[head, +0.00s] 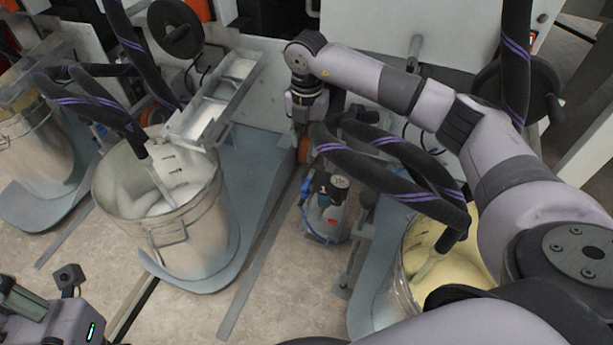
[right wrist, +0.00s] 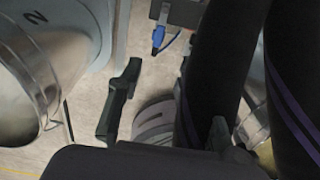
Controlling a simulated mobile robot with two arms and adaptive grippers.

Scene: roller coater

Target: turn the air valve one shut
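I cannot clearly make out an air valve in either view. A small pump unit (head: 326,210) with dark fittings and red and blue parts stands on the floor between the two buckets. My right arm reaches across, and its gripper (head: 303,128) hangs down by the machine's front, partly hidden by hoses; an orange round part (head: 304,150) shows just below it. In the right wrist view the gripper's fingers (right wrist: 168,112) are spread, with a grey rounded part (right wrist: 154,124) visible beyond the gap; contact cannot be told. My left gripper (head: 50,315) is at the bottom left, its fingers unclear.
A metal bucket (head: 190,235) with white liquid stands left of centre. Another bucket (head: 408,270) with yellow liquid is at right. Thick black hoses (head: 390,190) with purple stripes cross near my right gripper. Some floor (head: 275,285) between the buckets is clear.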

